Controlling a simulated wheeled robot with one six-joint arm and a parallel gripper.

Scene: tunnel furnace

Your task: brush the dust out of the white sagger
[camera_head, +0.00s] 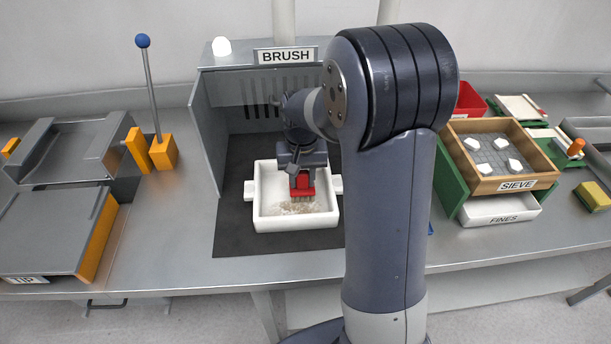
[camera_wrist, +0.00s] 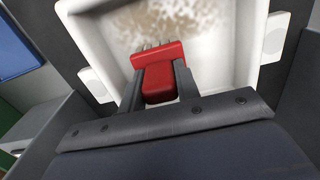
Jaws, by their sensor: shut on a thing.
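The white sagger (camera_head: 262,222) sits on a dark mat inside the booth labelled BRUSH. It is a square open tray with side lugs. Brown dust (camera_head: 297,207) lies on its floor, and the dust also shows in the wrist view (camera_wrist: 165,22). My gripper (camera_head: 302,172) is over the sagger and shut on a red brush (camera_head: 303,188). In the wrist view the brush (camera_wrist: 160,75) is between my two fingers, with pale bristles toward the dust. I cannot tell whether the bristles touch the floor. My arm hides part of the booth's right side.
The grey booth wall (camera_head: 207,130) stands left of the sagger. An orange-based lever with a blue knob (camera_head: 142,41) and a TIP fixture (camera_head: 40,235) are at left. A wooden sieve (camera_head: 500,160) over a FINES drawer (camera_head: 500,210), a red bin (camera_head: 468,100) and a yellow sponge (camera_head: 593,196) are at right.

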